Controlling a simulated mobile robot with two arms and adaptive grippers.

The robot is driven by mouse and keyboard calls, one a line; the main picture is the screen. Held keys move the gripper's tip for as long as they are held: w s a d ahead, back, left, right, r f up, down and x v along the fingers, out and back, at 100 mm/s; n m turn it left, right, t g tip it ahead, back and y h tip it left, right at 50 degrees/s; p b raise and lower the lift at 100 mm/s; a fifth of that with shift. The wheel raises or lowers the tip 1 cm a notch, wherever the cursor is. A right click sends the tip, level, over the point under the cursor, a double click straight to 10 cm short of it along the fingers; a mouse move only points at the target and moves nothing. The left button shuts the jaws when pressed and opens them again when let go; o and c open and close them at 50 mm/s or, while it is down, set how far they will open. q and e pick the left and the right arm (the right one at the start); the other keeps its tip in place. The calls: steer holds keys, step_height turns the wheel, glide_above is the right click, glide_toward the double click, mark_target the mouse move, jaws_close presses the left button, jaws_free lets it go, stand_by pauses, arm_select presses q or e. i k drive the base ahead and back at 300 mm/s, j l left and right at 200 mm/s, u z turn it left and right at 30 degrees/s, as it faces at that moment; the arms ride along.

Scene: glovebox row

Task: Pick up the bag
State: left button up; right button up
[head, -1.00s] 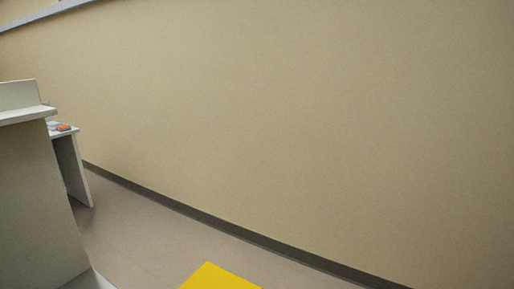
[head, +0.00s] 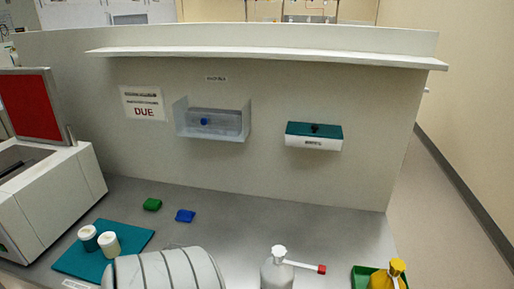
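I cannot make out anything that is clearly a bag. Neither of my grippers is in view.
A white machine with a red panel (head: 28,103) stands at left. Two lidded jars (head: 109,245) are on a teal mat (head: 135,237). A white bottle (head: 277,272) and a yellow bottle (head: 396,270) in a green tray (head: 360,274) are in front. Floor shows at right.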

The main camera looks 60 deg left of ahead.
mark_target(275, 274)
steer(key=k+u, duration=0.1)
steer(key=u, duration=1.55)
